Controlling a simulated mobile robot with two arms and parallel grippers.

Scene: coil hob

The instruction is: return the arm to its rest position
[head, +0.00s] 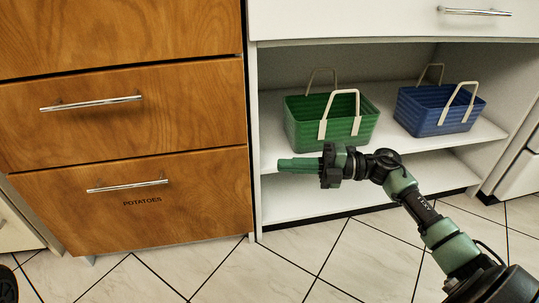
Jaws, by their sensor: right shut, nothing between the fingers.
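My right arm reaches in from the lower right of the head view. Its gripper (299,164) points left, in front of the open white shelf. The green fingers are together with nothing between them. The gripper appears just below the green basket in the picture and holds nothing. My left gripper is not in view.
A green basket (303,127) and a blue basket (424,115), both with pale handles, stand on the upper shelf (273,148). Wooden drawers (130,123) with metal handles are at left, the lowest labelled "POTATOES". A white drawer (380,18) is above the shelf. Tiled floor (325,255) in front looks clear.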

